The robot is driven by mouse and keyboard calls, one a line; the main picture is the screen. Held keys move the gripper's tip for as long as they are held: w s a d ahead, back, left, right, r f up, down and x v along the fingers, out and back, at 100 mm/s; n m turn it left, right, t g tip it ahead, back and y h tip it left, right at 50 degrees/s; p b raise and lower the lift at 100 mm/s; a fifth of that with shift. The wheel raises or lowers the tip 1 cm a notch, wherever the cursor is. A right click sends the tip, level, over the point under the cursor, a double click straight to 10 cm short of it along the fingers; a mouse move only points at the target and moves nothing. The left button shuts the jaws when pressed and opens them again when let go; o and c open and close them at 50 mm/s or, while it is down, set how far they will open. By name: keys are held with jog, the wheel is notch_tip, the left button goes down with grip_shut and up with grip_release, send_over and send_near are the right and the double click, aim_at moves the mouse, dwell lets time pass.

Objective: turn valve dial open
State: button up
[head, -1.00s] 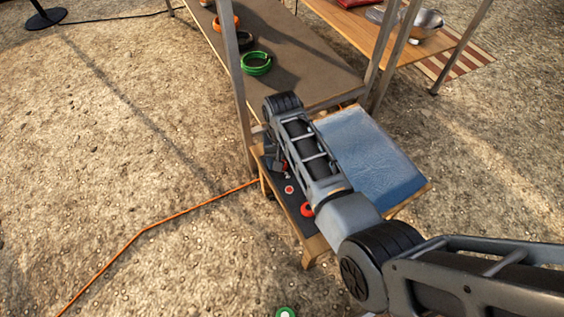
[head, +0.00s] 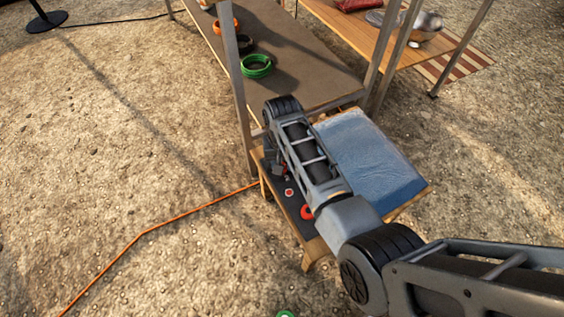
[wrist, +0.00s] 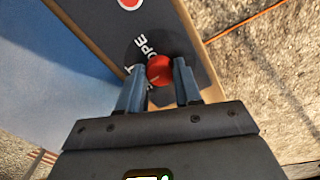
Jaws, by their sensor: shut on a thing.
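The red valve dial (wrist: 160,70) shows in the wrist view on a dark panel with white lettering, of which only part is readable. My gripper (wrist: 159,80) has its two blue-grey fingers on either side of the red dial and is shut on it. Another red round part (head: 306,212) and a small red-and-white disc (head: 289,192) lie on the dark panel (head: 297,213) beside my arm.
A blue slab (head: 372,165) covers the table's right part. An orange cord (head: 190,211) runs over the gravel to the table. Open gravel lies to the left.

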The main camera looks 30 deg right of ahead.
jog(key=shift+r+m+p, duration=0.1)
jog(key=shift+m+p, duration=0.2)
jog(key=shift+p, duration=0.1)
jog(key=m+p, duration=0.2)
jog(key=shift+r+m, duration=0.1)
jog(key=shift+m, duration=0.3)
jog(key=m+p, duration=0.2)
jog(key=m, duration=0.2)
jog(key=shift+p, duration=0.3)
jog(key=m+p, duration=0.1)
jog(key=m, duration=0.4)
jog(key=shift+f+m+p, duration=0.2)
jog(key=shift+m+p, duration=0.4)
jog(key=shift+m, duration=1.6)
jog(key=o, duration=1)
jog(key=shift+o, duration=0.2)
